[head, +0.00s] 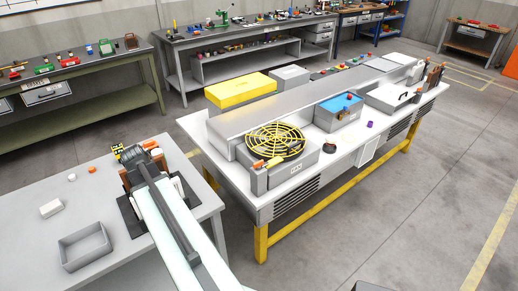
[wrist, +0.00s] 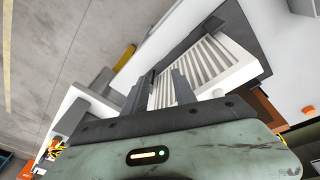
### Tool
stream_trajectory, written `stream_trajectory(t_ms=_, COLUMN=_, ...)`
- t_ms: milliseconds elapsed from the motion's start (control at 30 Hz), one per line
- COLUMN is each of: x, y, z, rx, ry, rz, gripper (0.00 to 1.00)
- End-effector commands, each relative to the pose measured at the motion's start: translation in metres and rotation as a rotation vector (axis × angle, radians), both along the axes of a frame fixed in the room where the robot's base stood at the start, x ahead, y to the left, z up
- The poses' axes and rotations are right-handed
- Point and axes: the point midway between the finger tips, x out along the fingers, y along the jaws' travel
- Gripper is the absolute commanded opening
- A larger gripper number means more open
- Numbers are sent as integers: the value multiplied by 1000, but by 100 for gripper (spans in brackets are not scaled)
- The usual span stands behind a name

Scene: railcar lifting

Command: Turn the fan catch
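In the head view, a round yellow fan guard (head: 275,141) sits on a grey box (head: 290,172) with a label on its front, on the near left part of the railcar unit. A small orange piece (head: 259,164) is at the guard's front left edge. It may be the fan catch, but it is too small to tell how it is turned. My gripper is to the left of the fan, apart from it, over the grey table. In the wrist view my gripper (wrist: 161,87) has its two dark fingers apart with nothing between them; the fan is not clearly seen there.
The grey table (head: 105,188) holds an open grey tray (head: 84,247) and small loose pieces. A yellow box (head: 240,89) stands behind the fan. A blue-topped box (head: 339,111) is to its right. A white slatted part (wrist: 205,60) lies beyond my fingers. Floor at right is clear.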

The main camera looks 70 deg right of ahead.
Motion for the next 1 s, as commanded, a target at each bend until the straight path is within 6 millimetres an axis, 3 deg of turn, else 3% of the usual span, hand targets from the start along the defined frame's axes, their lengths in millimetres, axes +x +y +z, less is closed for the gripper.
stream_trajectory(t_ms=33, x=-29, y=-56, z=29, rx=-29, ry=-12, rz=-162, gripper=33)
stream_trajectory(t_ms=100, x=-75, y=-121, z=48, rx=-75, ry=-32, rz=-378, gripper=33)
stream_trajectory(t_ms=200, x=-145, y=-194, z=70, rx=-135, ry=-53, rz=-642, gripper=33)
stream_trajectory(t_ms=300, x=-202, y=-239, z=84, rx=-183, ry=-70, rz=-831, gripper=33)
stream_trajectory(t_ms=400, x=-237, y=-261, z=91, rx=-211, ry=-81, rz=-938, gripper=33)
stream_trajectory(t_ms=500, x=-251, y=-269, z=92, rx=-223, ry=-85, rz=-978, gripper=33)
stream_trajectory(t_ms=767, x=-253, y=-272, z=78, rx=-223, ry=-85, rz=-979, gripper=33)
stream_trajectory(t_ms=1000, x=-260, y=-284, z=38, rx=-223, ry=-84, rz=-978, gripper=33)
